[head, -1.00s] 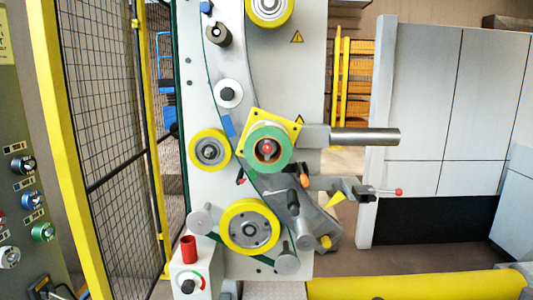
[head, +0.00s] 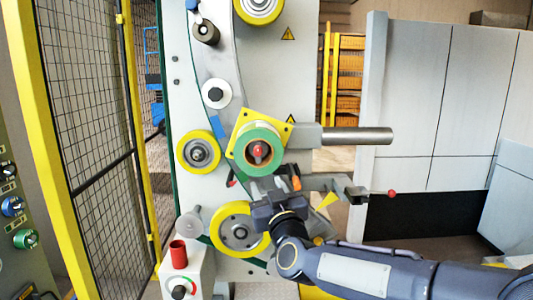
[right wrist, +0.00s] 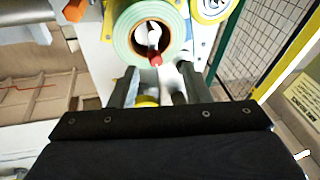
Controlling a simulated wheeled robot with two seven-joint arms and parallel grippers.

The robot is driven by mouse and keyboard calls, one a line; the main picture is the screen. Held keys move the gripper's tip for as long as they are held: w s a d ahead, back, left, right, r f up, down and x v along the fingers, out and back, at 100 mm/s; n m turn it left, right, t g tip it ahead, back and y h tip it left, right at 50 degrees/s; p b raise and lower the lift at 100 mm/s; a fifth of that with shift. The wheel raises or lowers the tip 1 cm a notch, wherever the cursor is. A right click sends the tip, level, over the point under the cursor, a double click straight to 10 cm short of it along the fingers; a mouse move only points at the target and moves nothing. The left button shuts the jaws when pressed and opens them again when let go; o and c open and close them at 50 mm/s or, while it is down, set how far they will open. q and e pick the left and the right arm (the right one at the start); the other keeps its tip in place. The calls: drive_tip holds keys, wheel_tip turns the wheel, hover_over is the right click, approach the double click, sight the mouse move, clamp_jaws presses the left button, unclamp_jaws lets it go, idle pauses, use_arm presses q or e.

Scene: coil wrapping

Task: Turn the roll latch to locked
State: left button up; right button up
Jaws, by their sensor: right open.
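The roll latch (head: 258,150) is a small red-tipped piece at the centre of the green roll (head: 279,154), which sits in front of a yellow square plate (head: 240,124) on the machine. In the right wrist view the latch (right wrist: 155,57) shows as a pale lever with a red tip, inside the ring of the roll (right wrist: 122,42). My right gripper (head: 266,184) is just below the roll in the head view. In the right wrist view its two fingers (right wrist: 157,86) are apart, with nothing held between them, below the latch tip. My left gripper is not in view.
A grey bar (head: 357,136) juts right of the roll, and a lever with a red knob (head: 391,194) lies below it. Yellow rollers (head: 198,152) surround the roll. A red cylinder (head: 178,254) stands on a box at lower left. A mesh fence (head: 85,120) is at left.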

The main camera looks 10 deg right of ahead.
sight(258, 154)
drive_tip(key=w+r+h+p, duration=0.1)
drive_tip(key=w, duration=0.2)
drive_tip(key=w+r+m+t+h+p, duration=0.1)
drive_tip(key=w+r, duration=0.1)
drive_tip(key=w, duration=0.1)
drive_tip(key=w+r+t+h+p, duration=0.1)
drive_tip(key=w+h, duration=0.1)
drive_tip(key=w, duration=0.1)
drive_tip(key=shift+w+a+r, duration=0.1)
drive_tip(key=shift+r, duration=0.25)
drive_tip(key=shift+w, duration=0.5)
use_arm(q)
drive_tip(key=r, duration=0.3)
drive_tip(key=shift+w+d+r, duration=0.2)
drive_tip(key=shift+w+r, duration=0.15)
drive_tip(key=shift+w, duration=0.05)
use_arm(e)
clamp_jaws()
